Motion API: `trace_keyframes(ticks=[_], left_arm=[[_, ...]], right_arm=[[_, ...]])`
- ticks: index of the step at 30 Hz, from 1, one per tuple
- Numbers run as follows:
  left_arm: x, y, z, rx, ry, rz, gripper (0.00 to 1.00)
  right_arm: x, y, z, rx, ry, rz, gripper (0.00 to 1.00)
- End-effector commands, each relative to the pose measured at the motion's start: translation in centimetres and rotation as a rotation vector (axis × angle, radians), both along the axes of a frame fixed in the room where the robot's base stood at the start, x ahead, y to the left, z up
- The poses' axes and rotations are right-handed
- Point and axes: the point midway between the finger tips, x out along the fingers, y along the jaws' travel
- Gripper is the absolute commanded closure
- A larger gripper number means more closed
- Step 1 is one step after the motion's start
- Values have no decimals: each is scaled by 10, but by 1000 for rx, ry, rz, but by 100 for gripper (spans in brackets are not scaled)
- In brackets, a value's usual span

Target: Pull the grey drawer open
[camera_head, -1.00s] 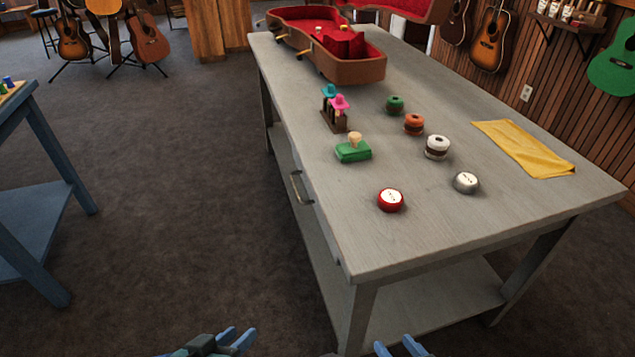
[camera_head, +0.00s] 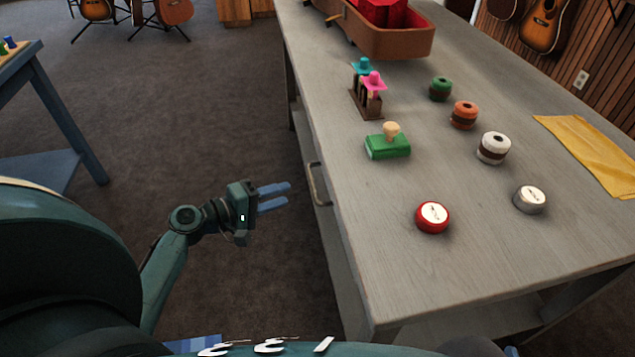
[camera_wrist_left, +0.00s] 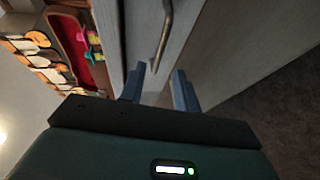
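The grey drawer (camera_head: 332,222) is set in the long side of the grey table and looks shut. Its metal bar handle (camera_head: 318,184) shows on the front, and it also shows in the left wrist view (camera_wrist_left: 163,35). My left gripper (camera_head: 288,195) is open and empty, a short way left of the handle and apart from it. In the left wrist view its two blue fingers (camera_wrist_left: 158,75) point toward the handle, which lies just beyond the fingertips. My right gripper is not in view.
The grey tabletop (camera_head: 400,270) carries a green block stamp (camera_head: 388,147), a red round tin (camera_head: 432,217), a silver tin (camera_head: 530,199), several small round pots and a yellow cloth (camera_head: 590,150). A blue table (camera_head: 60,110) stands at left. Carpeted floor between the tables is clear.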

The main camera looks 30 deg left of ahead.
Motion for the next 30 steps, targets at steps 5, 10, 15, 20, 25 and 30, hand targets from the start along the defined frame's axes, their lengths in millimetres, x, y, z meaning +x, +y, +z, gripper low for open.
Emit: trace_keyframes(ticks=[5, 10, 15, 20, 25, 30], left_arm=[[35, -20, -7, -3, -2, -1, 68], [61, -36, -13, -1, -1, 0, 68], [77, -45, -17, 0, 0, 1, 68], [82, -48, -19, 2, 1, 1, 68], [82, -48, -19, 2, 1, 0, 68], [82, -48, -19, 2, 1, 0, 77]], right_arm=[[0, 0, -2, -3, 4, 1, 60], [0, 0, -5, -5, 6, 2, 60], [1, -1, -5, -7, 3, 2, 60], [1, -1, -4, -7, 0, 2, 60], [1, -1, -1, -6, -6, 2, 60], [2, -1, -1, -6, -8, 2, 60]])
